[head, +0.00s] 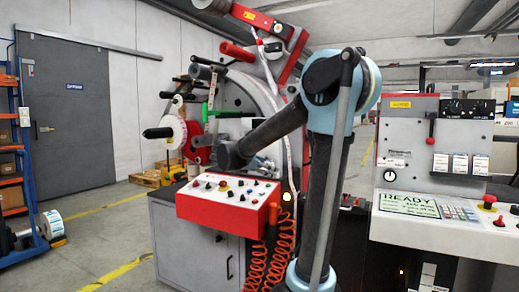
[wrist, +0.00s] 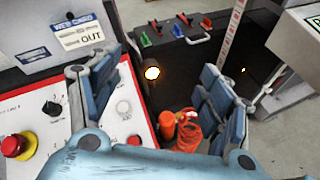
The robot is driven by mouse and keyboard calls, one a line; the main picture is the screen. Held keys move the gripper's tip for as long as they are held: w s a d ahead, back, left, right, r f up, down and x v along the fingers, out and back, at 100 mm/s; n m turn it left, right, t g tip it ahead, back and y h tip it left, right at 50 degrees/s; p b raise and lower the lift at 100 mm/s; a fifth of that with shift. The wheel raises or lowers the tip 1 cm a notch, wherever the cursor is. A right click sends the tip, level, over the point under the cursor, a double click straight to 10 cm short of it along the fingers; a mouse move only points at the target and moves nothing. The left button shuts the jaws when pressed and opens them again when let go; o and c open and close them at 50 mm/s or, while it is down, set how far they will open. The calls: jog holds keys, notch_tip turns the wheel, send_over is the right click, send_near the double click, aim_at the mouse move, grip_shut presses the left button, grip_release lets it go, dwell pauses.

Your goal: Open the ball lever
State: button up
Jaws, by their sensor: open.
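In the head view my arm hides part of the machine, and the gripper's fingers cannot be made out.
The control box carries knobs and a red stop button (wrist: 14,146). A lit lamp (wrist: 152,72) and orange coiled cables (wrist: 188,132) are close by the fingers. A READY console (head: 408,204) stands at right. Open floor lies at left, beside a blue rack (head: 27,150).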

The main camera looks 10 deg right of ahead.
jog(key=w+a+r+n+t+h, duration=0.1)
jog(key=w+a+r+n+t, duration=0.1)
jog(key=w+a+r+n, duration=0.25)
jog(key=w+a+r+n+t+h, duration=0.1)
jog(key=w+a+r+n+t, duration=0.15)
jog(key=w+a, duration=0.45)
jog(key=shift+g, duration=0.25)
jog(key=x, duration=1.5)
jog(key=shift+d+f, duration=0.15)
jog(key=shift+d, duration=0.4)
jog(key=c, duration=1.6)
jog(key=shift+a, duration=0.1)
